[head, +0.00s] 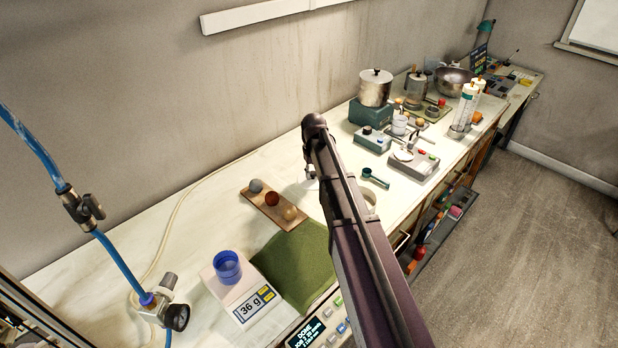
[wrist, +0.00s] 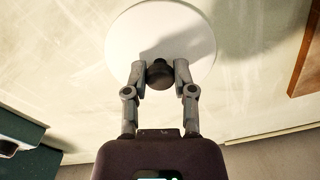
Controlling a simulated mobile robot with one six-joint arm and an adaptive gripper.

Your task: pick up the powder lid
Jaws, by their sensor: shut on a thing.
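The powder lid (wrist: 128,38) is a flat white disc with a dark round knob (wrist: 160,74), at the top middle of the wrist view. My gripper (wrist: 160,70) is shut on the knob, one finger on each side. The disc lies beyond the fingertips, over a pale worktop; I cannot tell whether it touches anything below. In the head view my arm hides most of the gripper and I cannot make out the lid there.
A green cloth (head: 296,262), a scale (head: 243,292) with a blue cup (head: 227,267), and a wooden board (head: 265,212) with several balls are left of my arm. A green scoop (head: 375,178) lies right of it. Pots and devices crowd the far bench.

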